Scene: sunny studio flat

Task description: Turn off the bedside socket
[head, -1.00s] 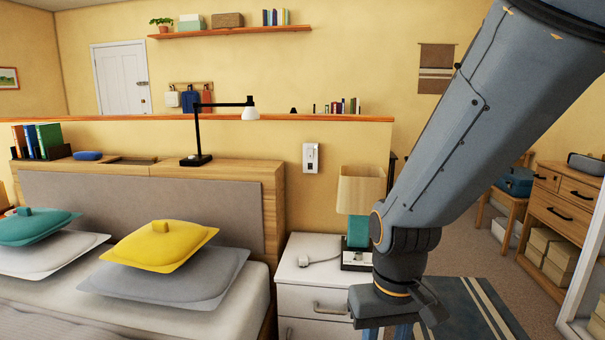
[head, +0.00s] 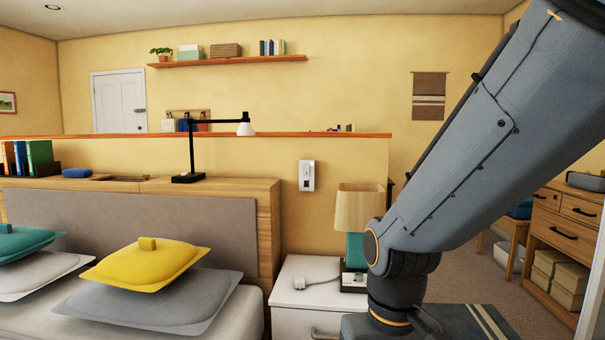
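The bedside socket (head: 307,176) is a white upright plate on the yellow half-wall, above the white nightstand and just left of the lamp. A small dark detail shows on its face, but its switch position is too small to tell.
The white nightstand (head: 290,286) carries a white plug with a cord (head: 308,282) and a table lamp (head: 357,208) with a teal base, partly behind my arm. The bed with a yellow cushion (head: 150,265) is at left. The wall before the socket is clear.

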